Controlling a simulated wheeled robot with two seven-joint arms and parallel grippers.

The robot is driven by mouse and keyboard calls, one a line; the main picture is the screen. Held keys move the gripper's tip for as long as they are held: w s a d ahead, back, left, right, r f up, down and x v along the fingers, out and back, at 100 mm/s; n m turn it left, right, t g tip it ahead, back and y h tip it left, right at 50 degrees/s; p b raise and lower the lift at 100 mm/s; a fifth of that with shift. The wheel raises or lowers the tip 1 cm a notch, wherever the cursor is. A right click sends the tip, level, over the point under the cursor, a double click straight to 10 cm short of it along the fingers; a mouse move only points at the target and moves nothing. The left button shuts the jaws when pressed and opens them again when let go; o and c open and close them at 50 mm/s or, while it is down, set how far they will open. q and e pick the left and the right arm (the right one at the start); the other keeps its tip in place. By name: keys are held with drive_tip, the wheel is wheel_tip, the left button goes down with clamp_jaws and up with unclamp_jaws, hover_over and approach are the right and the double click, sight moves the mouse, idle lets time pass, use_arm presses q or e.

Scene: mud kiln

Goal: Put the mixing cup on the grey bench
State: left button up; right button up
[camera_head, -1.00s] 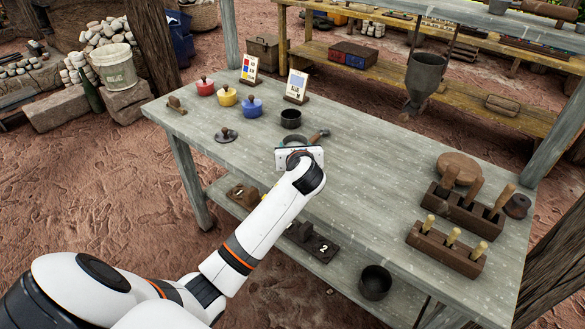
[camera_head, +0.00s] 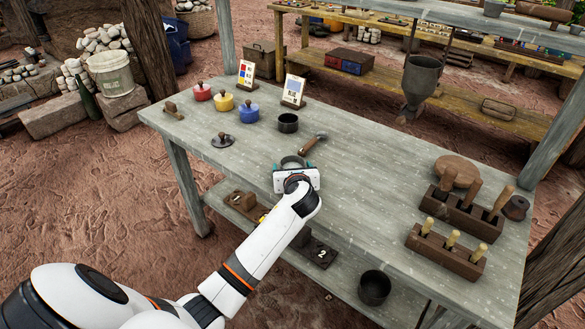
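A small grey round cup (camera_head: 292,161), which looks like the mixing cup, is at the front middle of the grey bench (camera_head: 385,170). My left gripper (camera_head: 293,167) is at its near side, with teal fingertips on either side of it. It appears shut on the cup. The gripper hides the cup's lower part, so I cannot tell whether it touches the bench top. A dark cup (camera_head: 288,123) stands behind it on the bench. My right gripper is not in view.
A wooden-handled tool (camera_head: 313,142) lies just behind the cup. Red, yellow and blue lidded pots (camera_head: 249,112) and two cards (camera_head: 293,91) stand at the back left. Tool racks (camera_head: 446,250) fill the right end. The bench middle is clear. A dark pot (camera_head: 374,287) stands on the lower shelf.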

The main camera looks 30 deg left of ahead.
use_arm(q)
drive_tip(key=shift+r, duration=0.1)
drive_tip(key=shift+s+d+r, duration=0.15)
drive_tip(key=p+v, duration=0.1)
drive_tip(key=v, duration=1)
drive_tip(key=shift+s+d+r, duration=0.15)
drive_tip(key=shift+s+d, duration=0.05)
